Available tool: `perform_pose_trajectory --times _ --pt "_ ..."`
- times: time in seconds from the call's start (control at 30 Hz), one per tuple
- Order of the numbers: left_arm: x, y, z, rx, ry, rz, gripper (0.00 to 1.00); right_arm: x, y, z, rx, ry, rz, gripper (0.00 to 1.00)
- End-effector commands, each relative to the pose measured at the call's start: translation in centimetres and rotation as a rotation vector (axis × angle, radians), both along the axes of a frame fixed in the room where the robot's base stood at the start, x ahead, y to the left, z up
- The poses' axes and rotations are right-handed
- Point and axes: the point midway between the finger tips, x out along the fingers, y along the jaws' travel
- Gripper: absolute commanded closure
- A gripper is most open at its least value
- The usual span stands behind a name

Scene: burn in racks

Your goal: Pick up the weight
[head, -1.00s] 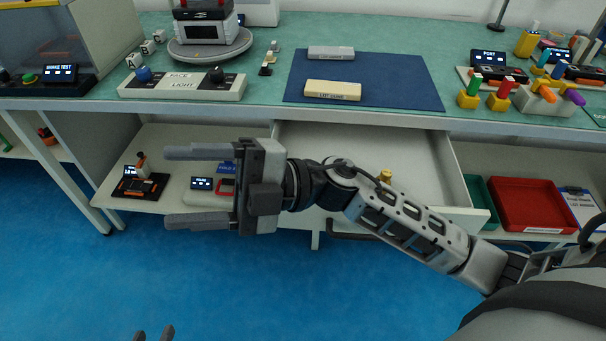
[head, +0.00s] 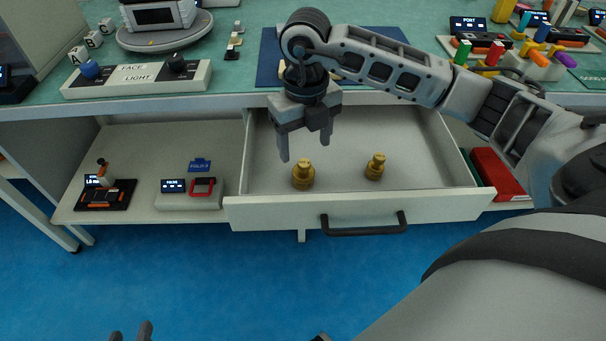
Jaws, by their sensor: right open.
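Two brass weights stand upright in the open drawer (head: 365,212). The left weight (head: 303,176) is the larger-looking one, and the right weight (head: 375,167) stands apart from it. My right gripper (head: 305,150) points down over the drawer, open and empty, with its fingertips just above and behind the left weight in the picture. I cannot tell the exact gap between them. Of my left gripper (head: 131,333), only dark tips show at the bottom edge; its opening is unclear.
The drawer has a black handle (head: 363,226) and raised walls around the weights. A blue mat (head: 268,68) lies on the bench above, partly behind my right arm. A lower shelf (head: 140,150) holds small devices at left.

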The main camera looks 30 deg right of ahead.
Motion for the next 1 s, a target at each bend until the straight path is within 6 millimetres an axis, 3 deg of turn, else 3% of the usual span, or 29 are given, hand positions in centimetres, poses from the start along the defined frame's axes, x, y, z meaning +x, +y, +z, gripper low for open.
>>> perform_pose_trajectory --times 0.1,0.33,0.6,0.93,1.0 --pt "0.0 0.0 0.0 -0.001 -0.005 -0.001 0.64 0.0 0.0 -2.0 0.001 0.003 0.000 0.34" --pt "0.0 0.0 0.2 -0.002 -0.009 -0.002 0.64 0.0 0.1 -3.5 0.002 0.002 0.001 0.34" --pt "0.0 0.0 -0.1 0.000 -0.009 -0.003 0.64 0.0 0.2 -7.4 0.002 0.003 0.001 0.34" --pt "0.0 0.0 -0.2 0.001 -0.009 -0.003 0.64 0.0 0.2 -8.1 0.003 0.000 0.002 0.34" --pt "0.0 0.0 -0.2 0.001 -0.009 -0.003 0.64 0.0 0.2 -8.1 0.003 0.000 0.002 0.53"
